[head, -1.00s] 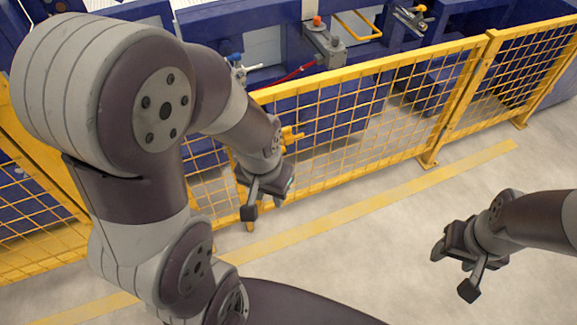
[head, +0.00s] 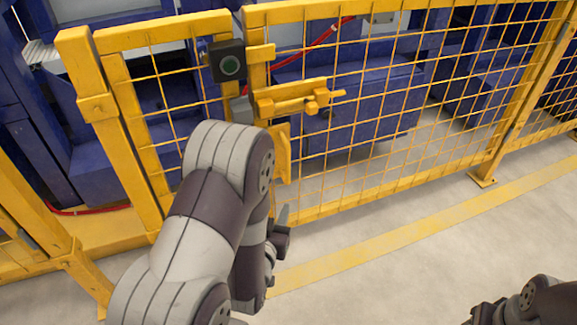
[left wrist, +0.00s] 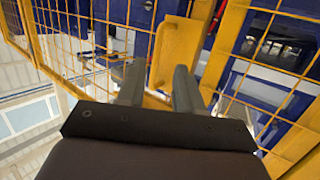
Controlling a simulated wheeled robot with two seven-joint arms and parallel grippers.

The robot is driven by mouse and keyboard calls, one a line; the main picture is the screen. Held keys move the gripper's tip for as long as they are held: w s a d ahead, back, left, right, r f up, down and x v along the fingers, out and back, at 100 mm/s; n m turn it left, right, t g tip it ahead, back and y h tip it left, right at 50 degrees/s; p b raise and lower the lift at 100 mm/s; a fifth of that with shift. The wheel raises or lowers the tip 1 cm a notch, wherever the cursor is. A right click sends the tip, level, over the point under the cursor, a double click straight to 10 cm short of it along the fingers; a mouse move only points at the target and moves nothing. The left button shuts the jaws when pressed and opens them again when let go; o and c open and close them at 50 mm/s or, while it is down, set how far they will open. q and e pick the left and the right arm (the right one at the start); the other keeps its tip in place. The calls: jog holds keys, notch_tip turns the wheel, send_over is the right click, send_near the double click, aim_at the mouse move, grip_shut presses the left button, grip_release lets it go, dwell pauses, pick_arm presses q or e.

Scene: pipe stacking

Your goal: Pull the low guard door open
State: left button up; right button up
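The low guard door (head: 400,185) appears to be the yellow mesh panel right of a narrow gap in the fence, in line with the fence. Its left edge carries a yellow bolt latch (head: 300,100) and, below it, a yellow upright plate like a handle (head: 283,155). My left gripper (head: 282,225) is just below and in front of this plate, partly hidden by my arm. In the left wrist view its fingers (left wrist: 158,75) are apart, with the yellow plate (left wrist: 178,48) ahead between them; contact cannot be told. My right gripper (head: 492,312) is cut off at the bottom right.
Blue machinery (head: 350,95) stands behind the fence. The grey floor in front is clear, with a yellow line (head: 420,230) along it.

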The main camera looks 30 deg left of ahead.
aim_at(287, 161)
pick_arm(q)
jog(key=w+a+r+b, duration=0.1)
jog(key=w, duration=0.3)
jog(key=w+a+r+t+b, duration=0.1)
jog(key=w+b, duration=0.1)
jog(key=w, duration=0.2)
jog(key=w+a+r+t+b, duration=0.1)
jog(key=w, duration=0.3)
jog(key=shift+a+r+y, duration=0.15)
jog(key=shift+r+y, duration=0.15)
jog(key=shift+r, duration=0.05)
jog(key=shift+w+a+r, duration=0.1)
jog(key=shift+w, duration=0.25)
grip_shut()
